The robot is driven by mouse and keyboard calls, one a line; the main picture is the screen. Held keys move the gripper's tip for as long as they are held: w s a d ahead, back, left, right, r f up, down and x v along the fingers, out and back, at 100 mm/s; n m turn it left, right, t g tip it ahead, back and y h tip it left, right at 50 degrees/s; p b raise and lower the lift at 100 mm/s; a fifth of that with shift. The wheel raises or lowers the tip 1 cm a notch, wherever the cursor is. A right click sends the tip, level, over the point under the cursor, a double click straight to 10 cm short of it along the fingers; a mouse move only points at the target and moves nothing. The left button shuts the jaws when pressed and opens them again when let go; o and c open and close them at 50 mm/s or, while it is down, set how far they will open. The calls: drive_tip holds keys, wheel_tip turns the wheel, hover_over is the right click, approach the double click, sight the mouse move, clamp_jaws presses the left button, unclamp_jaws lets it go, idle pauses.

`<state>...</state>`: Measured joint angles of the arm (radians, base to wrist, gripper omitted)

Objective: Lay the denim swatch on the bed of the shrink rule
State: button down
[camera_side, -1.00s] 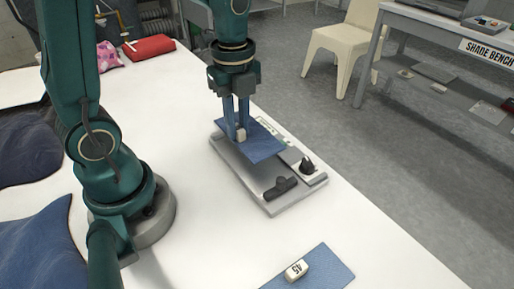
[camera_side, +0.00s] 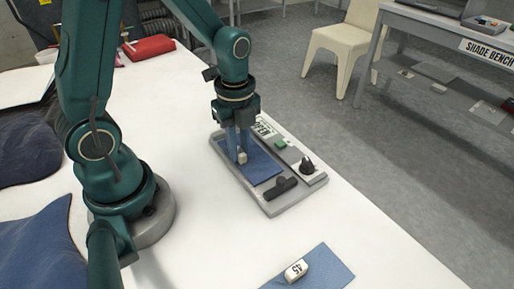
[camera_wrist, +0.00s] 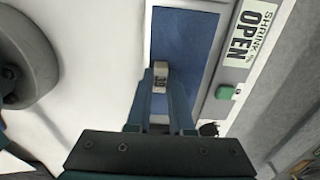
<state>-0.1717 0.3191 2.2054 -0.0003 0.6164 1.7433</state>
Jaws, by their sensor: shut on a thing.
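The blue denim swatch (camera_side: 264,172) lies flat, as far as I can see, on the bed of the grey shrink rule (camera_side: 291,203), its near end beside the black clamp bar. In the wrist view the swatch (camera_wrist: 186,35) lies along the bed of the rule (camera_wrist: 226,73). My gripper (camera_side: 241,156) is down over the swatch, shut on the small pale numbered block on it; the block (camera_wrist: 161,72) shows between the fingertips. The fingers and block hide part of the swatch. I cannot tell whether every edge touches the bed.
The rule has a black clamp bar (camera_side: 280,187), a black knob (camera_side: 307,165), a green button (camera_side: 281,144) and an OPEN label (camera_wrist: 252,33). Another denim swatch (camera_side: 329,272) with a block marked 45 lies in front. Dark cloth lies at the left.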

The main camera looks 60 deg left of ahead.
sight(240, 151)
drive_tip(key=c, duration=0.7)
unclamp_jaws()
drive_tip(key=shift+r, duration=2.4)
drive_tip(key=r, duration=0.2)
drive_tip(key=d+r+t, duration=0.1)
drive_tip(key=shift+w+r+t, duration=0.1)
drive_tip(key=shift+r+t, duration=0.2)
drive_tip(key=shift+r, duration=0.05)
drive_tip(key=s+d+r+n+t, duration=0.1)
drive_tip(key=s+n, duration=0.1)
drive_tip(key=n, duration=0.4)
drive_tip(key=s+d+r+n+t, duration=0.1)
drive_tip(key=s+r+n, duration=0.1)
drive_tip(key=n, duration=0.4)
drive_tip(key=s+d+r+n+t, duration=0.1)
drive_tip(key=s+n+t, duration=0.1)
drive_tip(key=n, duration=0.4)
drive_tip(key=shift+s+r, duration=0.35)
drive_tip(key=shift+s, duration=0.25)
